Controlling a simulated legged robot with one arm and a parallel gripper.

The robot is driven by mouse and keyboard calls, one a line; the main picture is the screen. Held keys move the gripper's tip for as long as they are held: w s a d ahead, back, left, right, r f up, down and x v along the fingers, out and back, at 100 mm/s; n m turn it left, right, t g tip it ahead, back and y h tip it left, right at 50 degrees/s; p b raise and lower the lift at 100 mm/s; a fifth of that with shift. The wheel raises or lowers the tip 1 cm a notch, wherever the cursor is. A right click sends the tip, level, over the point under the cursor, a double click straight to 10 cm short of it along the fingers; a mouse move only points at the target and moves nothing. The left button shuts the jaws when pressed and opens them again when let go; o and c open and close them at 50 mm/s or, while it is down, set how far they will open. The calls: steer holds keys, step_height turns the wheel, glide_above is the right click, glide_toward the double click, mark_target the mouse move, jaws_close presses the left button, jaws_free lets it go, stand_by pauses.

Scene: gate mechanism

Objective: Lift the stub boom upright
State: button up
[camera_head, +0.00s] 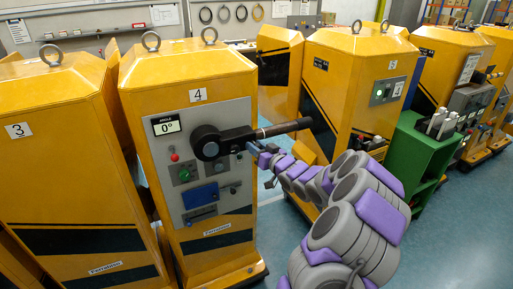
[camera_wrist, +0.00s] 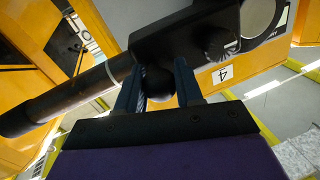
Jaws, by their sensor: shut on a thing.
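The stub boom (camera_head: 285,128) is a dark rod on yellow cabinet 4. It sticks out nearly level to the right from a round black hub (camera_head: 206,143). A small display (camera_head: 166,124) above the hub reads 0°. My gripper (camera_head: 251,147) is just below the boom, close to the hub. In the wrist view the boom (camera_wrist: 75,93) runs to the left from its black housing (camera_wrist: 190,40). My gripper (camera_wrist: 158,88) is shut on a black ball knob (camera_wrist: 157,82) beside the housing. The fingers partly hide the knob.
The panel also carries a red button (camera_head: 174,157), a green switch plate (camera_head: 185,175) and a blue box (camera_head: 201,195). Cabinet 3 (camera_head: 50,160) stands close on the left. Another yellow cabinet (camera_head: 350,85) stands behind the boom's tip. A green shelf (camera_head: 412,150) is at right.

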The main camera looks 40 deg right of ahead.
jaws_close()
steer(key=shift+r, duration=0.3)
steer(key=shift+r+n, duration=0.7)
steer(key=shift+r, duration=0.25)
steer(key=w+a+r+n+g+h+b, duration=0.1)
steer(key=w+a+r+n+b, duration=0.1)
steer(key=a+r+n, duration=0.4)
steer(key=w+a+r+n+g+h+b, duration=0.1)
steer(key=a+r+n+h, duration=0.1)
steer(key=a+r+n, duration=0.4)
steer(key=shift+w+a+r+n+g+b, duration=0.25)
steer(key=shift+w+a+n+g+b, duration=0.1)
steer(key=shift+a+n, duration=1)
steer(key=shift+a, duration=0.1)
